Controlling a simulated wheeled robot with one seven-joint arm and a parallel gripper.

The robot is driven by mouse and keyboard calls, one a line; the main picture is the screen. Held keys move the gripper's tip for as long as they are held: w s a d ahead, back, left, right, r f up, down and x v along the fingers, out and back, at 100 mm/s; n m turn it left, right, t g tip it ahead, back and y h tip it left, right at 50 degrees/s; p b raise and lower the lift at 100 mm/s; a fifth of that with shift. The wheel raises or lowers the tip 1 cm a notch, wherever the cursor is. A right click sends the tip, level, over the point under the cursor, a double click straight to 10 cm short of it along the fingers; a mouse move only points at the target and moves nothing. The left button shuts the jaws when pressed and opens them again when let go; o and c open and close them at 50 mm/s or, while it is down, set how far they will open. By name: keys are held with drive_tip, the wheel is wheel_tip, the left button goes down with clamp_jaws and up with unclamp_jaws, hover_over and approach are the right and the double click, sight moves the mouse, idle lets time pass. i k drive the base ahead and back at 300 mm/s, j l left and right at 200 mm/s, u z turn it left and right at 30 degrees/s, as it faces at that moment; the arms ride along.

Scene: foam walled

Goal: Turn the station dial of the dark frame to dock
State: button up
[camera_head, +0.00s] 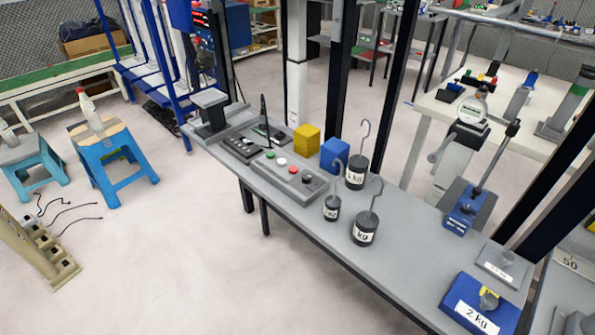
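A dark frame of black upright posts (343,75) stands behind and along a long grey bench (390,225). On the bench, a grey control box (290,178) carries a row of round red, white and green parts and a black knob (307,178) at its right end. A darker panel (240,147) with small controls lies to its left. I cannot tell which of these is the station dial, and no dock label or pointer setting is readable. My gripper is not in view.
A yellow cube (306,139), a blue cube (334,154) and black hooked weights (366,228) stand near the control box. A blue lever unit (468,207) and a blue 2 kg block (481,305) are farther right. The floor (200,260) before the bench is clear; blue stools (112,160) stand left.

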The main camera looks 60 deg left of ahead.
sight(306, 177)
drive_tip(key=u, duration=1.9)
drive_tip(key=i+j+u, duration=0.15)
drive_tip(key=i+u, duration=0.2)
drive_tip(key=i+j+u, duration=0.1)
drive_tip(key=i+u, duration=0.25)
drive_tip(key=k, duration=0.05)
